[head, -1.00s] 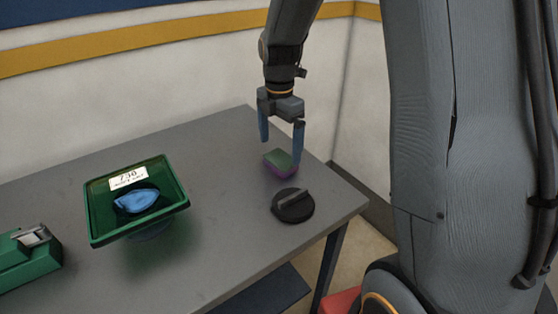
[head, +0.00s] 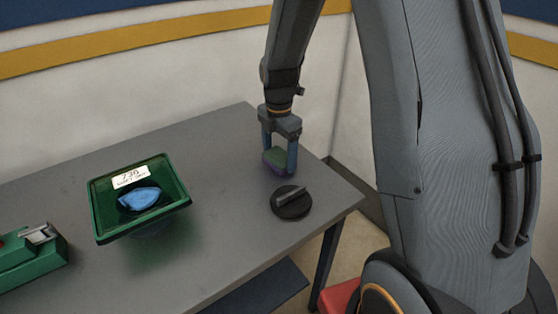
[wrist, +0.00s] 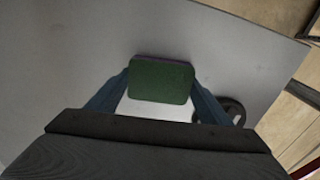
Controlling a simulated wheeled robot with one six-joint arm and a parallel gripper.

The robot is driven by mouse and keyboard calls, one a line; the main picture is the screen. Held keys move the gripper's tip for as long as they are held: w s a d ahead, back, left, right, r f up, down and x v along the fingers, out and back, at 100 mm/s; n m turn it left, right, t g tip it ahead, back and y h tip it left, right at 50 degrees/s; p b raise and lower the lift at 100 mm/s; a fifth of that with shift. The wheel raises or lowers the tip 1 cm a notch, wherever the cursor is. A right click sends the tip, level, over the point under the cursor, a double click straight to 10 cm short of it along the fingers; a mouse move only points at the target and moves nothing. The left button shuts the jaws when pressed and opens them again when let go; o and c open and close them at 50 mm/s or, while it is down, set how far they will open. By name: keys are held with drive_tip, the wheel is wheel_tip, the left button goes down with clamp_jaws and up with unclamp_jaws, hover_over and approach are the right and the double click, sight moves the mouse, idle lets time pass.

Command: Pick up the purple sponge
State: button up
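The purple sponge (head: 272,166) has a green top layer and a purple lower part. It is at the right part of the grey table, behind a round black knob-like disc. My gripper (head: 279,170) points down over it with one blue finger on each side. In the wrist view the sponge (wrist: 160,82) shows mostly its green face, with a thin purple strip at the far edge. The fingertips of my gripper (wrist: 161,76) press against its left and right sides. I cannot tell whether its underside touches the table.
The black disc (head: 291,203) lies just in front of the sponge. A green tray (head: 101,222) with a blue item (head: 139,199) and a label stands to the left. A green device (head: 30,259) is at the far left. The table (head: 225,140) is clear between tray and sponge.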

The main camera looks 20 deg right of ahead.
sight(279, 156)
idle(0.3)
wheel_tip(279, 156, up, 10)
drive_tip(key=b, duration=0.2)
drive_tip(key=shift+b, duration=0.3)
drive_tip(key=o, duration=0.4)
drive_tip(key=shift+c, duration=0.2)
drive_tip(key=c, duration=0.3)
